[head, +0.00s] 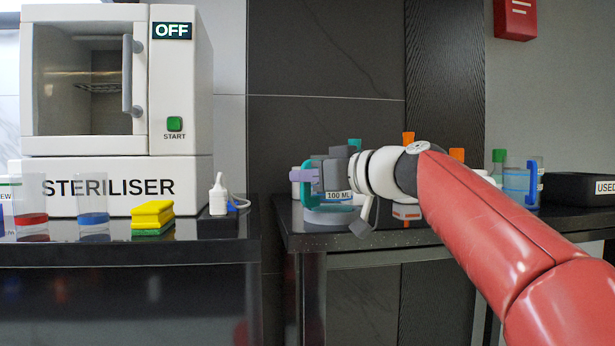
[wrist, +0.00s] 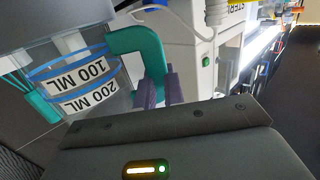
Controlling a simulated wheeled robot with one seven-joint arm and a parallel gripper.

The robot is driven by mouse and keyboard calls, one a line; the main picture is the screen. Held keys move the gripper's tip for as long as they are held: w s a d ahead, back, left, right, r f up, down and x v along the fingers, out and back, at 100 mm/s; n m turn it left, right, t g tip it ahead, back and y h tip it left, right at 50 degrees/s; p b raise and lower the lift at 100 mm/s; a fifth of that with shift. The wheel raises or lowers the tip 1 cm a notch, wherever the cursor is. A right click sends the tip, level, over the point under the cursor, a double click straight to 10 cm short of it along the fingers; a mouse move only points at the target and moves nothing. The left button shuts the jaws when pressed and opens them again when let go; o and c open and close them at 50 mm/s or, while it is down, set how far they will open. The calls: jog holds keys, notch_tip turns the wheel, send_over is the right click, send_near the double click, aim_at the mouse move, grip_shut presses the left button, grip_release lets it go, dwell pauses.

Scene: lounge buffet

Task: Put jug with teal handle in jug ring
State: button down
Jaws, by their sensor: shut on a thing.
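The jug with the teal handle shows at the near left of the right-hand counter in the head view, with its 100 ML label (head: 339,195) and teal handle (head: 308,192). In the wrist view the clear jug (wrist: 75,80) has 100 ML and 200 ML labels, and its teal handle (wrist: 148,45) lies between the purple fingers. My gripper (head: 303,176) is shut on that handle; its fingers also show in the wrist view (wrist: 158,90). A blue-grey round base (head: 330,216) shows low at the jug; I cannot tell whether it is the jug ring.
A second jug with a blue handle (head: 533,185) stands further right, near a black box (head: 580,190). Orange and green-topped things stand behind my arm. On the left counter are a steriliser (head: 115,185), a yellow sponge (head: 152,215) and a white bottle (head: 218,197). A gap separates the counters.

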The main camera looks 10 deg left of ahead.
jog(key=shift+f+b, duration=0.6)
jog(key=shift+b, duration=0.05)
jog(key=c, duration=1.6)
grip_release()
jog(key=shift+c, duration=0.2)
jog(key=shift+f, duration=0.35)
jog(key=shift+f+b, duration=0.35)
jog(key=shift+b, duration=0.1)
jog(key=shift+f, duration=0.1)
jog(key=shift+v, duration=3.05)
